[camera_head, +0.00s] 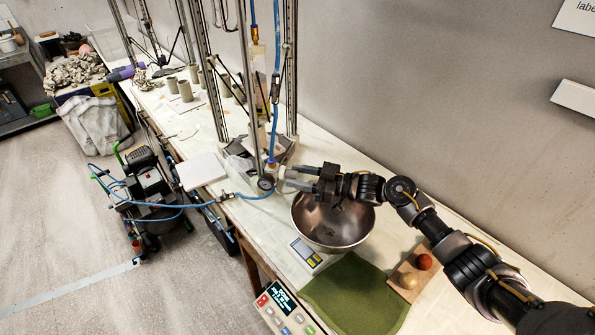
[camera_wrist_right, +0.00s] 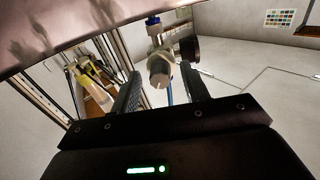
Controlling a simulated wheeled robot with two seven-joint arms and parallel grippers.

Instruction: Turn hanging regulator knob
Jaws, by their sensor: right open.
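The regulator hangs on a blue hose beside the metal frame. In the head view its round gauge (camera_head: 265,183) shows just left of my right gripper (camera_head: 291,177). In the right wrist view the pale grey regulator knob (camera_wrist_right: 159,73) points toward the camera. It appears between the two open fingers of my right gripper (camera_wrist_right: 161,78), with space visible on both sides. I cannot tell whether the knob is within the fingers' depth or just past their tips. The dark gauge (camera_wrist_right: 188,49) sits to the right of the knob. My left gripper is not in view.
A steel bowl (camera_head: 333,222) stands below my right gripper. The metal frame (camera_head: 247,95) rises beyond the regulator. A compressor (camera_head: 150,190) stands on the floor at left.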

